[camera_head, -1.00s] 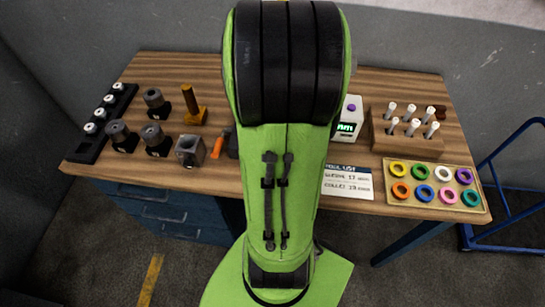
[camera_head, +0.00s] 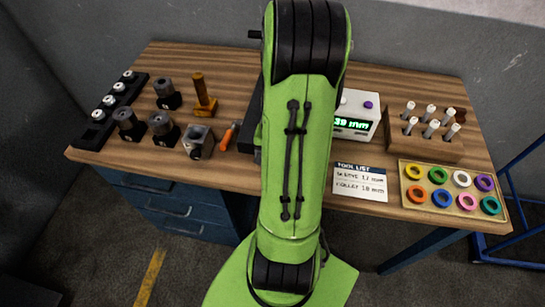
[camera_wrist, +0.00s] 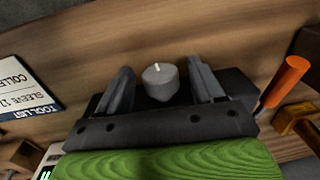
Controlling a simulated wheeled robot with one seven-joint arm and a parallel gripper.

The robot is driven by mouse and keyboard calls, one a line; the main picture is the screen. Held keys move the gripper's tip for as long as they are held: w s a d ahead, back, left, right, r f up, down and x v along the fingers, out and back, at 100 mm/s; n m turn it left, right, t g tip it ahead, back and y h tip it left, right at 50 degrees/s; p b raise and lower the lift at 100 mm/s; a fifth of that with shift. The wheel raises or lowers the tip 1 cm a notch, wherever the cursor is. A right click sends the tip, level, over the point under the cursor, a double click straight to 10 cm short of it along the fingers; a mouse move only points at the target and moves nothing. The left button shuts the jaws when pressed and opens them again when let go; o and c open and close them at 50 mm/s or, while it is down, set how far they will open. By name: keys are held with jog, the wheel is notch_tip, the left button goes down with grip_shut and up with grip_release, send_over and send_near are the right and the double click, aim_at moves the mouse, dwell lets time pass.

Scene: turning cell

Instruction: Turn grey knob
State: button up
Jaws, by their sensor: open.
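My gripper (camera_wrist: 160,68) is open, with one finger on each side of the knob. Small gaps seem to show between the knob and both fingers; contact cannot be told. In the head view my green arm hides the knob and the gripper's fingers.
A box with a green readout (camera_head: 355,117) and a tool list card (camera_head: 360,182) are right of my arm. An orange-handled tool (camera_head: 228,137) and several dark holders are left. A peg block (camera_head: 390,145) and a ring tray (camera_head: 408,206) stand further right.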

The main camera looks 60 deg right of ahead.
jog(key=shift+c, duration=0.5)
jog(key=c, duration=1)
jog(key=shift+o, duration=0.2)
jog(key=t, duration=0.1)
jog(key=t+y+b, duration=0.1)
jog(key=t, duration=0.1)
jog(key=t+b, duration=0.1)
jog(key=shift+s+d+f+y, duration=0.2)
jog(key=shift+s+y, duration=0.15)
jog(key=shift+y, duration=0.05)
jog(key=shift+s+f+t+y+b, duration=0.15)
jog(key=shift+t+y+b, duration=0.65)
jog(key=shift+t, duration=1.1)
jog(key=o, duration=1.1)
jog(key=shift+c, duration=0.2)
